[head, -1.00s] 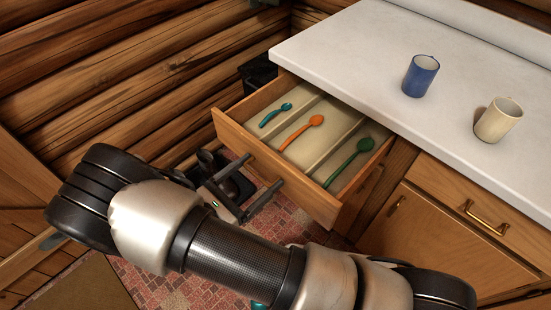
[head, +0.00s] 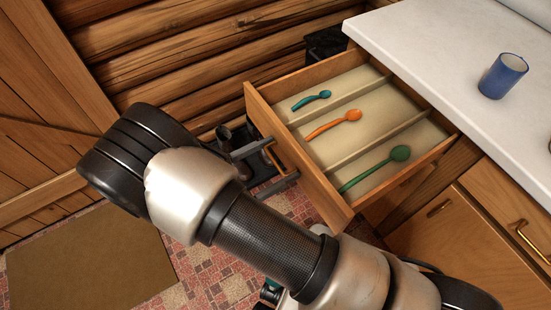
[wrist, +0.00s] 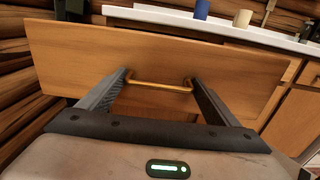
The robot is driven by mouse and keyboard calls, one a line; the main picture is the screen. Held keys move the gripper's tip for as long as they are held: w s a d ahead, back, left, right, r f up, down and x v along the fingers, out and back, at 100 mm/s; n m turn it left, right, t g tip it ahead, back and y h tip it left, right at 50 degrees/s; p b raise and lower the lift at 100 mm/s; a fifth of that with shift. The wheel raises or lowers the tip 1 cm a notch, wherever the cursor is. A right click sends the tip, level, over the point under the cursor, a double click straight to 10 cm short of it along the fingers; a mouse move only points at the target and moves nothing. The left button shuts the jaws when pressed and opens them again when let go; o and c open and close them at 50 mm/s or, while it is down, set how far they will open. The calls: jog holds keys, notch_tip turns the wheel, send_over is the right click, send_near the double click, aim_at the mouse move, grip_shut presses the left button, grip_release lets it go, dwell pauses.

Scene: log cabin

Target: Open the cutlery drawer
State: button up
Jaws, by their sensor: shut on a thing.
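The cutlery drawer (head: 298,140) is pulled well out from under the counter in the head view. Its wooden front (wrist: 230,60) fills much of the wrist view. Its tray holds a teal spoon (head: 311,100), an orange spoon (head: 333,123) and a green spoon (head: 376,167), kept apart by dividers. My gripper (head: 284,161) is at the drawer front. In the wrist view, its fingers (wrist: 158,81) are shut on the brass bar handle (wrist: 158,87), one finger at each end. My arm hides part of the floor below the drawer.
A white counter (head: 430,60) stands above the drawer, with a blue mug (head: 503,76) on it. A cream mug (wrist: 243,18) shows in the wrist view. A log wall (head: 200,60) is behind. A mat (head: 90,260) lies on the tiled floor at left.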

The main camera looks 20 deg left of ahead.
jog(key=o, duration=1.4)
jog(key=shift+o, duration=0.2)
jog(key=v, duration=1.7)
jog(key=shift+s, duration=0.25)
jog(key=shift+a, duration=0.1)
